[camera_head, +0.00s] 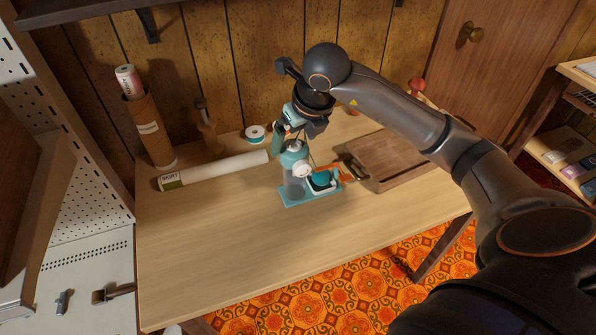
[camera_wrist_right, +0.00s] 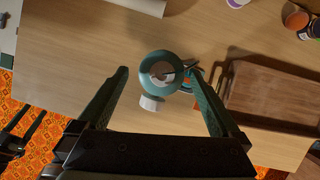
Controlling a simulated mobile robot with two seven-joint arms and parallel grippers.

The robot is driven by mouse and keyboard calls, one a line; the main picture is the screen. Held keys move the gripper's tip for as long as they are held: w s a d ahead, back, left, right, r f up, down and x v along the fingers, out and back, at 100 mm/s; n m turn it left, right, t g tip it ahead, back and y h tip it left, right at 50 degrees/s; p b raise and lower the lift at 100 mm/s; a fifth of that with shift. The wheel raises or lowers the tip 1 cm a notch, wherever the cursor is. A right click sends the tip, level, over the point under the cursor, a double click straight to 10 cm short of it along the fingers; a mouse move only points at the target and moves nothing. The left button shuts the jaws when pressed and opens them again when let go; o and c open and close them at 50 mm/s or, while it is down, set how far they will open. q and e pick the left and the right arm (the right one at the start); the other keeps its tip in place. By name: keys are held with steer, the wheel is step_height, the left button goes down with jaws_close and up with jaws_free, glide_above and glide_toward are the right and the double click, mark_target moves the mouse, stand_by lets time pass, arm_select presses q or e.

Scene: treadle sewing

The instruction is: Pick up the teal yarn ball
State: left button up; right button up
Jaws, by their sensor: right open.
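My right gripper (camera_head: 294,136) is above the device, pointing down. In the right wrist view, the open right gripper (camera_wrist_right: 156,76) has a finger on each side of a round teal shape (camera_wrist_right: 148,63) with a pale centre. I cannot tell whether that shape is the device's top or the ball. A smaller teal-and-orange patch lies partly hidden at its right.
A brown wooden tray (camera_head: 398,160) lies right of the device. A long paper roll (camera_head: 215,168), a teal tape roll (camera_head: 255,132) and a cardboard tube (camera_head: 150,132) are at the left and back. The front of the wooden table (camera_head: 235,245) is clear.

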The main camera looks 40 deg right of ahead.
steer(key=x, duration=0.3)
steer(key=shift+s, duration=0.1)
steer(key=x, duration=0.5)
steer(key=shift+s+d+f, duration=0.15)
steer(key=shift+s, duration=0.15)
steer(key=c, duration=1.5)
jaws_close()
steer(key=shift+r, duration=0.25)
